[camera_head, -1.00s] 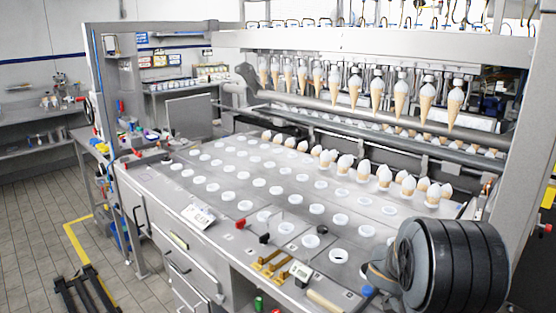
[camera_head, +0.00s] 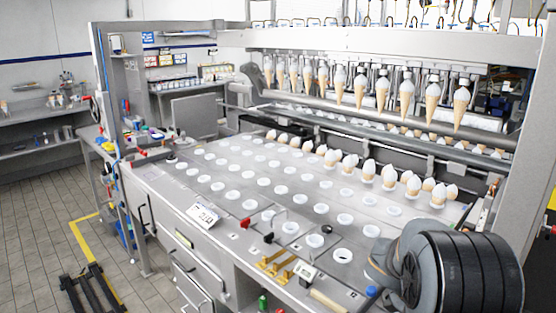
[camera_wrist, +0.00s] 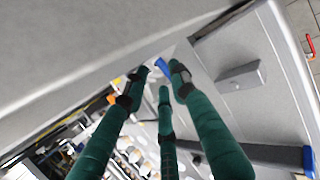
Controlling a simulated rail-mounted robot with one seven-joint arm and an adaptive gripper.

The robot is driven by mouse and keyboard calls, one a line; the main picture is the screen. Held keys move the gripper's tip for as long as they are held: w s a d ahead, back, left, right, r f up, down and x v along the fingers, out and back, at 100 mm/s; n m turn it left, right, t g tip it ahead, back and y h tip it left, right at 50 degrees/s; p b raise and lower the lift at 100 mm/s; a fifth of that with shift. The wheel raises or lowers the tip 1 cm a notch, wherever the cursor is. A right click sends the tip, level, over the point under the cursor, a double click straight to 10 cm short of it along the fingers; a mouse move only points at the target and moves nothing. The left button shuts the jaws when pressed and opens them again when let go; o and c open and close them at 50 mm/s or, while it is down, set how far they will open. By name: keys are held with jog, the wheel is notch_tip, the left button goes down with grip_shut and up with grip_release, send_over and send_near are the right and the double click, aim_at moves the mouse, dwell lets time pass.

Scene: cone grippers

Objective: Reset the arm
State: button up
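My arm (camera_head: 462,270) shows as a large dark ribbed cylinder with a grey joint in the lower right of the head view. My gripper itself is outside the head view. In the wrist view my gripper (camera_wrist: 158,84) has three long green fingers with dark tips. The tips stand apart with nothing clearly held between them, so it looks open and empty. A blue piece (camera_wrist: 162,67) shows beyond the fingertips; I cannot tell what it is.
The machine table (camera_head: 225,222) with rows of white round holders fills the middle. Cones with white tops (camera_head: 407,92) hang in a row from the overhead beam; more cones (camera_head: 390,177) stand at the table's back.

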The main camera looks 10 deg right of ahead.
jog(key=v, duration=0.4)
jog(key=x, duration=0.6)
jog(key=shift+d+f, duration=0.1)
jog(key=shift+f, duration=0.3)
jog(key=shift+r+m+g+p, duration=0.25)
jog(key=shift+m+g+p, duration=0.05)
jog(key=shift+m+p, duration=0.25)
jog(key=shift+a+f+m+g+p, duration=0.1)
jog(key=shift+a+m+g+p, duration=0.45)
jog(key=shift+m+g, duration=0.4)
jog(key=shift+s, duration=0.15)
